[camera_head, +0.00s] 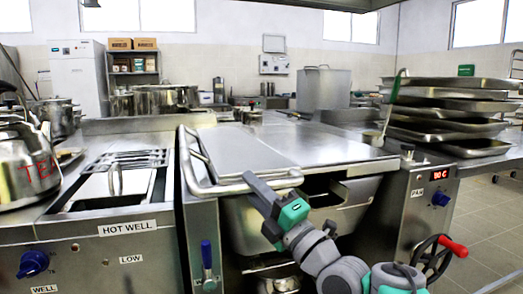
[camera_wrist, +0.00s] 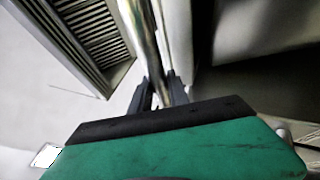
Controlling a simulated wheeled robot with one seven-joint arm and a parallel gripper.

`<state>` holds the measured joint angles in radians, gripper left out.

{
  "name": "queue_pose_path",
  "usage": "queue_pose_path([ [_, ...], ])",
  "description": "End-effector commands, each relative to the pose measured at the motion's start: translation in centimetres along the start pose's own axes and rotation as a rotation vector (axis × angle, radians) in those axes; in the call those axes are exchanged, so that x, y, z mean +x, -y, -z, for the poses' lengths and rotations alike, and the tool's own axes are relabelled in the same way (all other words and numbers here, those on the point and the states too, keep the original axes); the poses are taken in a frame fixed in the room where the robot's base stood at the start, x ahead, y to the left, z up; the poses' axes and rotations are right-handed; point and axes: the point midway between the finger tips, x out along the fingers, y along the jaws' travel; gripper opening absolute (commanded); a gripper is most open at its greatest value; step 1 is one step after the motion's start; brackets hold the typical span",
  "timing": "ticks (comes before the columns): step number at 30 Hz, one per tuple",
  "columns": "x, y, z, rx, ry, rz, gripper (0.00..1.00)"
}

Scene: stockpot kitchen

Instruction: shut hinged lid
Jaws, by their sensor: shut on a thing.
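The hinged steel lid (camera_head: 310,148) lies low over the tilting pan (camera_head: 245,225) in the head view, with a dark gap under its front edge at the right. A tubular handle bar (camera_head: 215,190) runs along the lid's left side and front. In the wrist view, the two dark fingers of my gripper (camera_wrist: 160,92) are closed around the shiny bar (camera_wrist: 140,35). The exact contact is partly hidden by the gripper body.
A hot well (camera_head: 115,188) and a kettle (camera_head: 22,165) stand at the left. Stacked trays (camera_head: 450,105) sit on the right counter. A crank wheel with a red handle (camera_head: 453,246) juts out at the lower right. Floor at the far right is clear.

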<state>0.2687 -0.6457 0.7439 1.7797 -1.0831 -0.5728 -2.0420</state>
Motion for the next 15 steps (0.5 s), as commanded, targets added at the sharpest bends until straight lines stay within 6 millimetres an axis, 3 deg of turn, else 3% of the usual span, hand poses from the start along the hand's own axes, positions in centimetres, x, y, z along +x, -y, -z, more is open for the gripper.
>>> queue_pose_path([
  [6, -0.6, 2.5, 0.9, 0.007, -0.011, 0.000, 0.00],
  [15, -0.9, 3.7, 1.1, 0.012, -0.012, 0.012, 0.00],
])
